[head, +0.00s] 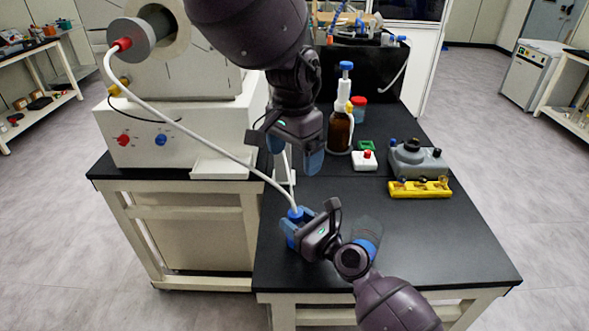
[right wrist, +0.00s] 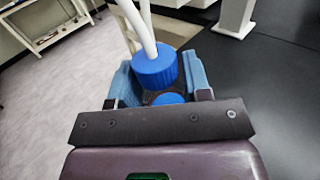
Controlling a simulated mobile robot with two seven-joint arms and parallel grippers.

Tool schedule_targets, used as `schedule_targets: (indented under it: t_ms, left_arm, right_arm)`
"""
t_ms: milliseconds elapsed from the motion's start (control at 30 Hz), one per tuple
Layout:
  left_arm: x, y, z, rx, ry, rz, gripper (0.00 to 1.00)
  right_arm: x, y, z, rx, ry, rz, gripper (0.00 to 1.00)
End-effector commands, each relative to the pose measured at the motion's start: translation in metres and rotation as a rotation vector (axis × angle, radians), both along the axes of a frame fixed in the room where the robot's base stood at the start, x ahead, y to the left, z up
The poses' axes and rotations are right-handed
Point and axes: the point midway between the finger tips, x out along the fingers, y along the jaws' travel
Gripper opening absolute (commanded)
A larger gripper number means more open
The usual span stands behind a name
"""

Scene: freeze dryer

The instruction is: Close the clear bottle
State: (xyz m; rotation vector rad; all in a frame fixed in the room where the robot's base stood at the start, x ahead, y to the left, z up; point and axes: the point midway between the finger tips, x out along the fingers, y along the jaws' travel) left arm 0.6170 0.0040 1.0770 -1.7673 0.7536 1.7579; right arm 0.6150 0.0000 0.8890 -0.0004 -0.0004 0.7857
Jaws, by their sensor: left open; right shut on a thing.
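A blue cap (head: 296,214) with a white hose sits at my right gripper (head: 300,230) near the table's left front edge. In the right wrist view the cap (right wrist: 155,68) is between the blue fingers of my right gripper (right wrist: 160,80), which is shut on it. A second blue piece shows just below it; what lies under the cap is hidden. A clear bottle-like piece (head: 369,227) with a blue band is beside my right wrist, partly hidden by it; I cannot tell how it stands. My left gripper (head: 298,155) is open and empty, above and behind the cap.
The white hose (head: 200,128) runs to a port on the large white machine (head: 180,135). A brown bottle (head: 340,130) with a dispenser top, a small white box (head: 364,160), a grey device (head: 416,159) and a yellow rack (head: 420,188) stand farther back. The table's front right (head: 450,250) is clear.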

Motion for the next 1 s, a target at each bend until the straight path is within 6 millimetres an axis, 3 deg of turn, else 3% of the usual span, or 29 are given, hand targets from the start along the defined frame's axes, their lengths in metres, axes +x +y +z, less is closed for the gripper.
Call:
schedule_targets:
  t_ms: [433, 467, 600, 633, 1000]
  left_arm:
    - [-0.0001, 0.0002, 0.0088, 0.000, 0.001, 0.000, 0.91]
    - [-0.0001, 0.0002, 0.0087, 0.000, 0.001, 0.000, 0.91]
    - [-0.0002, 0.0002, 0.0087, 0.000, 0.001, 0.000, 0.91]
    - [-0.0001, 0.0002, 0.0087, 0.000, 0.001, 0.000, 0.91]
    - [-0.0003, 0.0002, 0.0102, 0.001, -0.001, 0.000, 0.91]
  right_arm:
    - [-0.0004, -0.0001, -0.0013, -0.001, 0.002, 0.000, 0.00]
    - [-0.0004, -0.0001, -0.0014, -0.001, 0.002, 0.000, 0.49]
    - [-0.0003, 0.0000, -0.0011, -0.001, 0.002, 0.000, 0.70]
    - [-0.0002, -0.0001, -0.0010, 0.000, 0.001, 0.000, 0.74]
    - [-0.0038, -0.0040, -0.0008, 0.000, 0.001, 0.000, 0.74]
